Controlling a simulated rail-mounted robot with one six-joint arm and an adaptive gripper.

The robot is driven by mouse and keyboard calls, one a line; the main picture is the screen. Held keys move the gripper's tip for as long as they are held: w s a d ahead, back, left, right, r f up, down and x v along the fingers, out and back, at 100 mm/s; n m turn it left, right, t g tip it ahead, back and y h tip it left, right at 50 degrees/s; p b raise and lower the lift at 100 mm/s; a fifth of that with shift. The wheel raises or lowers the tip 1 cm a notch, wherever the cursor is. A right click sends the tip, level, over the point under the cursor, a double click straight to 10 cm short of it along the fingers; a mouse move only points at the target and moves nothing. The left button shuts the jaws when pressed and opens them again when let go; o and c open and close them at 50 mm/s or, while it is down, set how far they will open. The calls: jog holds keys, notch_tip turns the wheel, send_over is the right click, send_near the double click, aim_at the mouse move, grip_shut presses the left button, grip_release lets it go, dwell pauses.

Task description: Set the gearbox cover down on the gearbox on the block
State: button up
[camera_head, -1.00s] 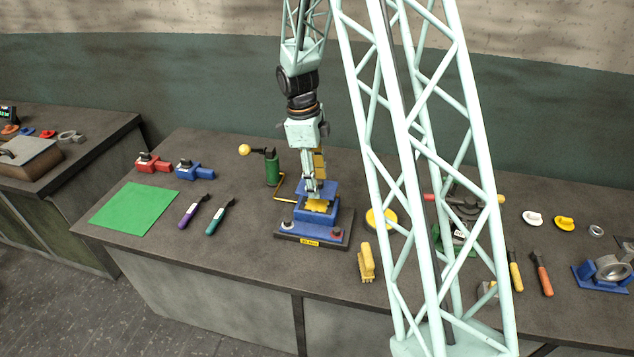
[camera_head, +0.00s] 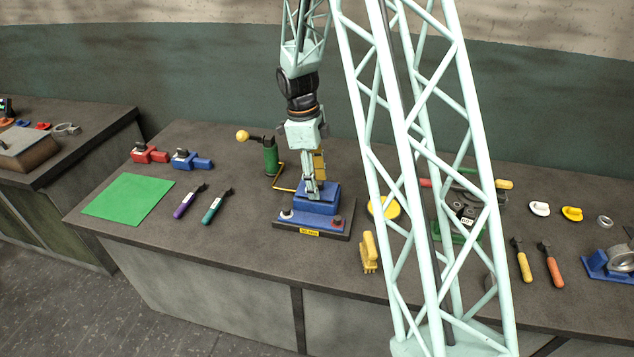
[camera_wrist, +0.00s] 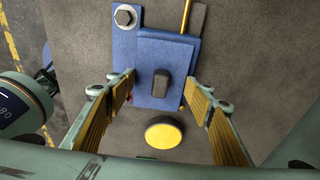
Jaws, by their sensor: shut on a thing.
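The blue gearbox cover (camera_head: 318,190) is on top of the blue gearbox (camera_head: 316,208), which sits on the dark block (camera_head: 335,230) with a yellow label. No clear gap shows between cover and gearbox. My gripper (camera_head: 313,192) reaches down from above and is shut on the cover. In the wrist view the cover (camera_wrist: 150,92) lies between the two fingers, with its dark knob (camera_wrist: 160,84) in the middle. The gearbox's yellow inside is hidden. Whether the cover is fully seated cannot be told.
A yellow disc (camera_head: 383,207) and a yellow-handled tool (camera_head: 369,252) lie right of the block. A green press (camera_head: 270,158) with a yellow bent rod (camera_head: 284,188) stands behind left. Two screwdrivers (camera_head: 187,203) (camera_head: 213,207) and a green mat (camera_head: 128,198) lie left.

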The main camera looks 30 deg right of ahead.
jog(key=shift+f+b, duration=0.6)
dwell(0.9)
jog(key=o, duration=1.2)
jog(key=shift+r, duration=0.1)
jog(key=r, duration=0.3)
jog(key=w+a+r, duration=0.1)
jog(key=r, duration=0.7)
jog(key=shift+w+a+r, duration=0.1)
jog(key=shift+w+a, duration=0.05)
jog(key=shift+r, duration=0.25)
